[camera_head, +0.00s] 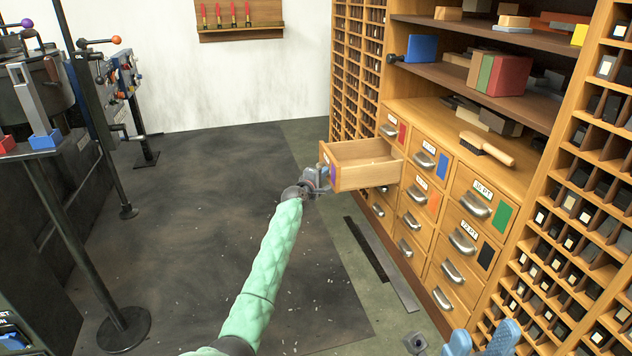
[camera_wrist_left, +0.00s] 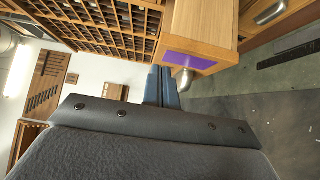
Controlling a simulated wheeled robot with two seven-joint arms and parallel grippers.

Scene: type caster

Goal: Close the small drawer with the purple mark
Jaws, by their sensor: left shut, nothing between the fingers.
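The small drawer (camera_head: 362,177) stands pulled out from the wooden cabinet, and its inside looks empty. Its purple mark (camera_head: 332,174) is partly hidden by my gripper; it shows clearly in the left wrist view (camera_wrist_left: 188,60) on the drawer front. My left gripper (camera_head: 323,177) is at the drawer front, outside it. Its blue fingers (camera_wrist_left: 163,84) are shut with nothing between them, with tips close to the front beside the purple mark; I cannot tell if they touch. My right gripper (camera_head: 481,343) shows at the bottom edge, its blue fingers apart and empty, away from the drawer.
The cabinet's other drawers, with red, blue, orange, green and black marks, are closed. A wooden-handled brush (camera_head: 487,149) lies on the counter above. Dark strips (camera_head: 382,262) lie on the floor before the cabinet. Black machinery (camera_head: 60,180) stands at the left; the floor between is clear.

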